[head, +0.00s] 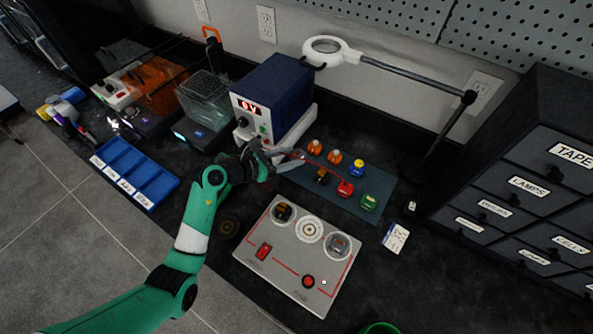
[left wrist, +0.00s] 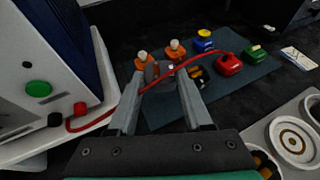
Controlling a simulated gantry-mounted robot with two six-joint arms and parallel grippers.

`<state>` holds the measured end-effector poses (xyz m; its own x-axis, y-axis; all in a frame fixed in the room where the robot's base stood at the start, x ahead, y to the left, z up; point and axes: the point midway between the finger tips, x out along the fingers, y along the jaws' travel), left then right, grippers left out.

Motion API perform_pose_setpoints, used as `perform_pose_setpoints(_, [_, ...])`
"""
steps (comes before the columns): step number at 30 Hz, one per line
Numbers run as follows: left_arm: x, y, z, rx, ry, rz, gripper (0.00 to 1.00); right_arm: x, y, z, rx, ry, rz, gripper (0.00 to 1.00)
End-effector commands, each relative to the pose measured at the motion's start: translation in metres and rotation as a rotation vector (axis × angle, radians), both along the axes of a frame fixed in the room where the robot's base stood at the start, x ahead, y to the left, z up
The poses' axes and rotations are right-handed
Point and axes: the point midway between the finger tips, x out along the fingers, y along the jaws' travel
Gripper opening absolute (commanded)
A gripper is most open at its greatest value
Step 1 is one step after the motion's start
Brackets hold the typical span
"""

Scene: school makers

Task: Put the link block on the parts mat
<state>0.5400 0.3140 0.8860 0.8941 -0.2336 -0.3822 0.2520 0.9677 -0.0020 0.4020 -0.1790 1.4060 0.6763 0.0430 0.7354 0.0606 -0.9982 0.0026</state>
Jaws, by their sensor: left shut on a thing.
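My left gripper (head: 287,158) reaches in beside the power supply, at the far left edge of the parts mat (head: 382,184). Its two fingers in the left wrist view (left wrist: 160,75) are shut on a dark grey, rounded block (left wrist: 155,70), which seems to be the link block. The fingers hide much of it. The block overlaps the mat's far left part in that view; I cannot tell whether it touches the mat. A red lead (left wrist: 185,63) crosses in front of the fingertips. My right gripper is not in view.
The mat holds two orange-based blocks (head: 334,158), a blue block (head: 357,169), a red block (head: 345,188), a green block (head: 368,202) and a black-orange one (head: 322,177). A blue power supply (head: 272,90) stands close behind; a circuit panel (head: 290,268) lies in front.

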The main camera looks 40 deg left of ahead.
Motion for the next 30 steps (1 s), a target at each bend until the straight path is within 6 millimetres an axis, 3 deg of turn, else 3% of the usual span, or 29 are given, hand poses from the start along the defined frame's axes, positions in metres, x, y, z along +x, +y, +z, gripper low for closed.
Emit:
perform_pose_setpoints(1, [0.008, 0.002, -0.016, -0.002, -0.001, -0.001, 0.00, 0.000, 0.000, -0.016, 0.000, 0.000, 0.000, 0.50])
perform_pose_setpoints(10, [0.021, 0.005, -0.027, 0.000, -0.001, 0.001, 0.00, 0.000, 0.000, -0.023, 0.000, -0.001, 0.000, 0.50])
perform_pose_setpoints(17, [0.025, 0.006, -0.063, 0.000, -0.001, 0.001, 0.00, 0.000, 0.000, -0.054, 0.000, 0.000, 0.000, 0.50])
perform_pose_setpoints(28, [0.024, 0.006, -0.064, -0.001, 0.000, 0.001, 0.00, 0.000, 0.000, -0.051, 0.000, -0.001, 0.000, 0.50])
perform_pose_setpoints(29, [0.024, 0.006, -0.064, -0.001, 0.000, 0.001, 0.52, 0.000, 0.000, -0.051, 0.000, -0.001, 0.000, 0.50])
perform_pose_setpoints(30, [0.024, 0.006, -0.064, -0.001, 0.000, 0.001, 0.59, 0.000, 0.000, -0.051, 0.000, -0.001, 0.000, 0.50])
